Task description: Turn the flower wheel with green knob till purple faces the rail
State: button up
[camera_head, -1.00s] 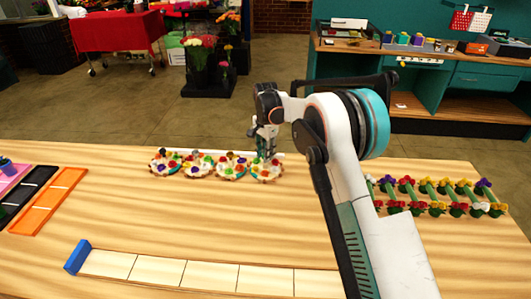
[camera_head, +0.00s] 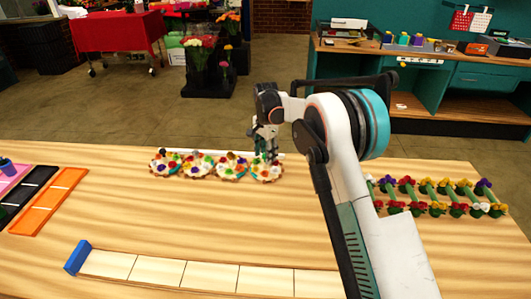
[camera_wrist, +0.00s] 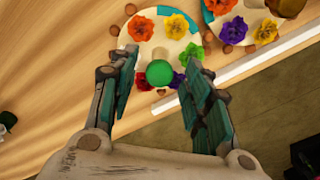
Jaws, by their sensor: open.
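The flower wheel with the green knob is a round pale disc (camera_wrist: 160,45) with orange, green, purple and red flowers around it. The green knob (camera_wrist: 158,72) stands on its near part in the wrist view. A purple flower (camera_wrist: 178,80) is just right of the knob, on the side towards the white rail (camera_wrist: 235,82). In the head view my gripper (camera_head: 266,150) is over the rightmost wheel (camera_head: 267,174). In the wrist view my open gripper (camera_wrist: 160,62) has one finger on each side of the knob, with gaps. I cannot tell its height above the wheel.
A neighbouring wheel (camera_wrist: 235,18) with a brown knob is close by. More wheels (camera_head: 195,165) stand in a row to the left along the rail. Racks of small flowers (camera_head: 440,195) are on the right.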

notch_tip(320, 180, up, 12)
dwell(0.5)
